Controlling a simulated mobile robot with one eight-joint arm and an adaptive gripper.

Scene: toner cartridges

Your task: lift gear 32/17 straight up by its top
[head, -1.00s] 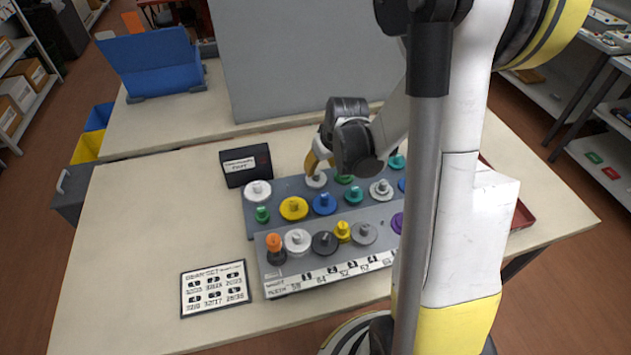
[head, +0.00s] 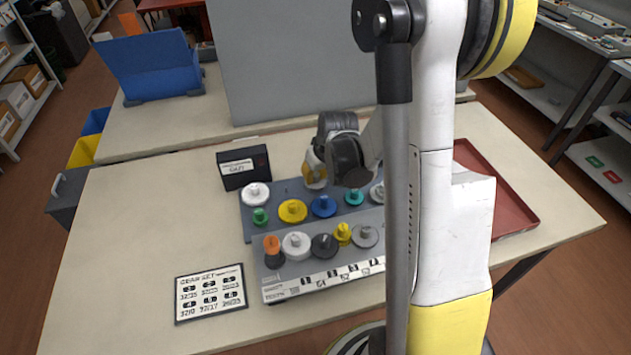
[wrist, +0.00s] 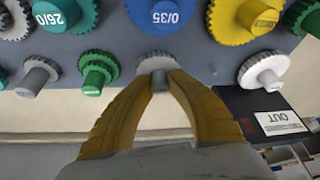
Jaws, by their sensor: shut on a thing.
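My gripper (wrist: 160,80) is shut on the hub of a light grey toothed gear (wrist: 153,61), seen in the wrist view with a yellow finger on each side. No number on this gear is readable, so I cannot confirm it is 32/17. In the head view my gripper (head: 316,182) is over the back row of the grey rack (head: 297,212), and the held gear is not clearly seen there. I cannot tell whether the gear is clear of the rack. Close by in the wrist view are a green gear (wrist: 97,72) and a white gear (wrist: 264,73).
Several coloured gears stand in two rows, including yellow (head: 292,211) and blue (head: 323,206). A black labelled box (head: 243,168) is at the rack's back left. A gear chart (head: 210,293) lies at front left. A red tray (head: 511,197) is at the right. The table's left side is clear.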

